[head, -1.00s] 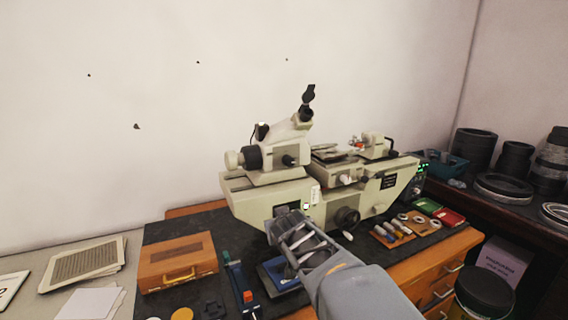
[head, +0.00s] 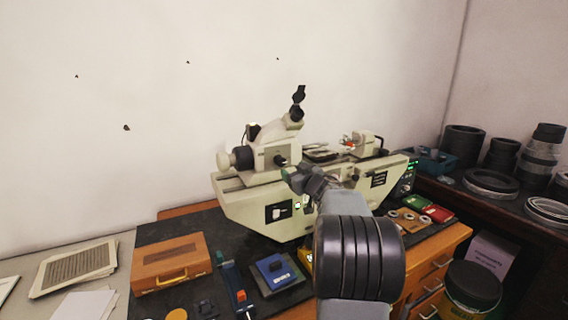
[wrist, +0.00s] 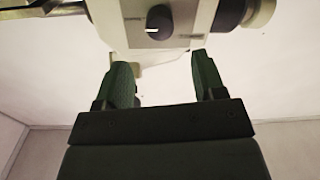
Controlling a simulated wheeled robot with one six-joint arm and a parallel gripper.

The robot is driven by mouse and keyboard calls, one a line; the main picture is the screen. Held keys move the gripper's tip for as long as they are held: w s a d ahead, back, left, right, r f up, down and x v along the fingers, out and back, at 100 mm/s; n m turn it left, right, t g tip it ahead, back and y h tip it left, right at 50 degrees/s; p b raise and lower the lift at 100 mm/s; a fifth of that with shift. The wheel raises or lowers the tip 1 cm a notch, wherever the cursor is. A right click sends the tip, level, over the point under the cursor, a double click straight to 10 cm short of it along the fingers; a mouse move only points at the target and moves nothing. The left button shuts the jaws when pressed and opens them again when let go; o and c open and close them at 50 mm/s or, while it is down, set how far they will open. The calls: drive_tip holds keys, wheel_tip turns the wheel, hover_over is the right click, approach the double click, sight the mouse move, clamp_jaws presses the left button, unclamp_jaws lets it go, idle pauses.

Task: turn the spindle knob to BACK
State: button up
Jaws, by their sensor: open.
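A dark round knob (head: 281,160) sits on the front of the cream machine's microscope head. In the wrist view this knob (wrist: 160,20) is at the top centre, with a short white mark on its face. I cannot read any label saying BACK, and I cannot tell for certain that this is the spindle knob. My gripper (head: 291,174) is beside and just below the knob in the head view. In the wrist view my gripper (wrist: 160,68) is open and empty, its two green fingers apart, with the knob beyond the gap between them.
A larger black and cream side knob (wrist: 231,12) is at the wrist view's upper right. A black plate with a white part (head: 278,211) is on the machine's lower front. A wooden case (head: 171,262), blue box (head: 274,270) and green and red boxes (head: 437,213) lie on the bench.

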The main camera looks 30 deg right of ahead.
sight(282, 162)
drive_tip(key=w, duration=0.2)
drive_tip(key=w+p, duration=0.1)
drive_tip(key=w, duration=0.4)
drive_tip(key=shift+w+d, duration=0.15)
drive_tip(key=shift+d, duration=0.2)
drive_tip(key=c, duration=0.9)
